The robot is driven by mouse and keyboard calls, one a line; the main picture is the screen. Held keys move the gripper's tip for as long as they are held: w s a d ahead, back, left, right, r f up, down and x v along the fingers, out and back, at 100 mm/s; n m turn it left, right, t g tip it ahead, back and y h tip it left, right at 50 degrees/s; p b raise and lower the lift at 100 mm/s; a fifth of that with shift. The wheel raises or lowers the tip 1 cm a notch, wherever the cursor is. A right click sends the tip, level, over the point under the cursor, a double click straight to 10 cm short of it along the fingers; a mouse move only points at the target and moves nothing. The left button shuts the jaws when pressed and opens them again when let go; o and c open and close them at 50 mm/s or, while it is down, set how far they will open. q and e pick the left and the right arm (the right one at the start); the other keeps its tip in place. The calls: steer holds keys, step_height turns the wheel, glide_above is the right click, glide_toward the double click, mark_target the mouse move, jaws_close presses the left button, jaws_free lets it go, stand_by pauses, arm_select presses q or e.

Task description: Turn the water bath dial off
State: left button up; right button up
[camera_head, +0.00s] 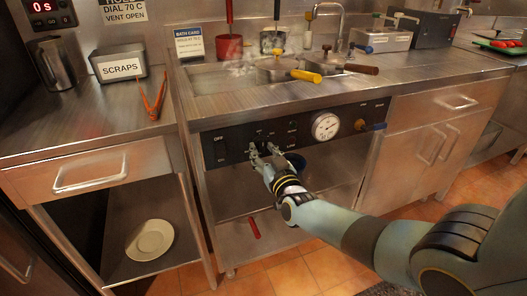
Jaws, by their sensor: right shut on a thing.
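The water bath's dark control panel (221,148) runs along the front of the steel counter, with an "OFF" mark near its left end. My right gripper (264,150) is at the panel, left of the round white gauge (326,127). Its fingers are shut on the dial, which they mostly hide, so I cannot read its pointer. The water bath (240,72) in the counter top gives off steam. My left gripper is not in view.
Yellow-handled (306,76) and brown-handled (361,69) pans sit in the bath. A "SCRAPS" bin (120,69) and orange tongs (153,96) are on the left counter. A white plate (150,240) lies on the lower left shelf.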

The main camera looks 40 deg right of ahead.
steer(key=shift+f, duration=0.15)
steer(key=o, duration=1)
steer(key=shift+o, duration=0.2)
steer(key=v, duration=1.2)
